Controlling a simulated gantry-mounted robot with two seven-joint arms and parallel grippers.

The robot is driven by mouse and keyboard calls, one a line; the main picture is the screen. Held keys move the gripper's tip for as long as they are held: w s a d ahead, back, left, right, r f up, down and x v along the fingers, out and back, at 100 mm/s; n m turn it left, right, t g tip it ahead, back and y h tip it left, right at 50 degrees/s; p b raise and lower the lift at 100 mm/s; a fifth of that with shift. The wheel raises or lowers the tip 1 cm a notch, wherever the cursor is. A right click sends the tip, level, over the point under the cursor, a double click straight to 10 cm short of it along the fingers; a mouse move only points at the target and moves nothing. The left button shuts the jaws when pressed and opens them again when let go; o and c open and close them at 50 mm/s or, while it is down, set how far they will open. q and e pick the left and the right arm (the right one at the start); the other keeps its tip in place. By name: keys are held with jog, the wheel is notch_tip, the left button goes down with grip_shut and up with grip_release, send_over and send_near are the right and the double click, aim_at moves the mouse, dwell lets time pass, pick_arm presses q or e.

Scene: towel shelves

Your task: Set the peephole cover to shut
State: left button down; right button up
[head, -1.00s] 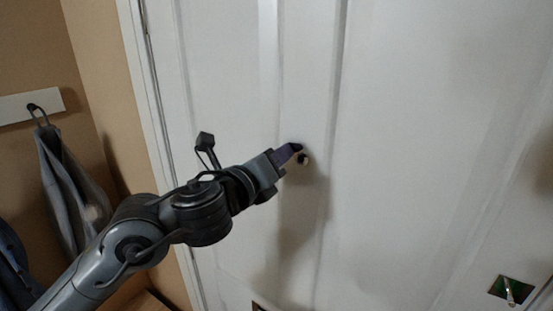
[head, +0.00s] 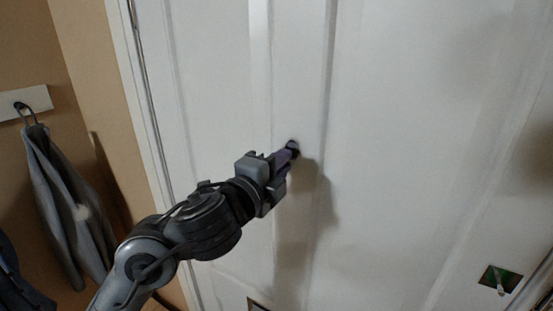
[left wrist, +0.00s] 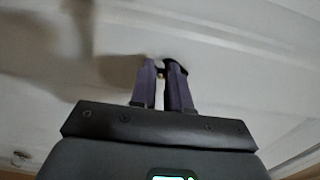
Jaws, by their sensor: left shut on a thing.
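The peephole cover (head: 292,144) is a small dark piece on the white door (head: 400,130), at the tip of my left gripper (head: 289,154) in the head view. In the left wrist view, the purple fingers of the left gripper (left wrist: 163,82) are close together, shut on the cover. The dark cover (left wrist: 177,66) shows at the right fingertip, and a small pale spot lies between the tips. The fingers hide most of the peephole, so I cannot tell how much the cover overlaps it. My right gripper is not in view.
A green plate with a metal handle (head: 500,281) is at the door's lower right. A grey garment (head: 62,195) hangs from a rack (head: 25,102) on the tan wall at left. The door face around the gripper is clear.

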pick_arm(q)
jog(key=shift+s+d+n+p, duration=0.1)
jog(key=shift+d+n+p, duration=0.1)
jog(key=shift+n, duration=0.5)
jog(key=shift+s+d+n+p, duration=0.1)
jog(key=shift+d+n+p, duration=0.05)
jog(key=shift+n, duration=0.55)
jog(key=c, duration=1.1)
grip_release()
jog(key=v, duration=1)
jog(key=shift+s+a, duration=0.2)
jog(key=shift+s, duration=0.15)
jog(key=shift+f, duration=0.15)
